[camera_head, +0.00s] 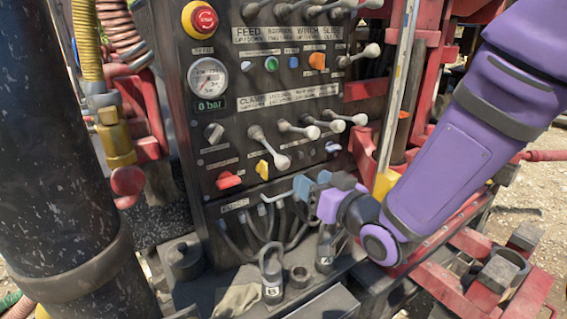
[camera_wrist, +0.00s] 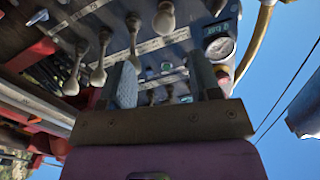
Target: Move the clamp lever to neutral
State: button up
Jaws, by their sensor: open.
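The clamp lever (camera_head: 267,147) appears to be the leftmost lever under the CLAMP label in the head view. Its pale knob hangs lower than the knobs of the levers to its right, and its shaft slants down and right. My gripper (camera_head: 311,188) is in front of the lower panel, to the right of and below that knob, apart from it. In the wrist view my gripper (camera_wrist: 165,83) has its two fingers wide apart with nothing held between them. Several pale-knobbed levers show beyond the fingers there; I cannot tell for sure which is the clamp lever.
Neighbouring levers (camera_head: 313,131) stand close to the right. A yellow knob (camera_head: 262,170), a red knob (camera_head: 228,180) and hoses (camera_head: 270,222) lie nearby. A red frame borders the panel's right.

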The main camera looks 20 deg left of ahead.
aim_at(286, 166)
jog(key=x, duration=1.1)
jog(key=shift+s+a, duration=0.15)
jog(key=shift+s, duration=0.05)
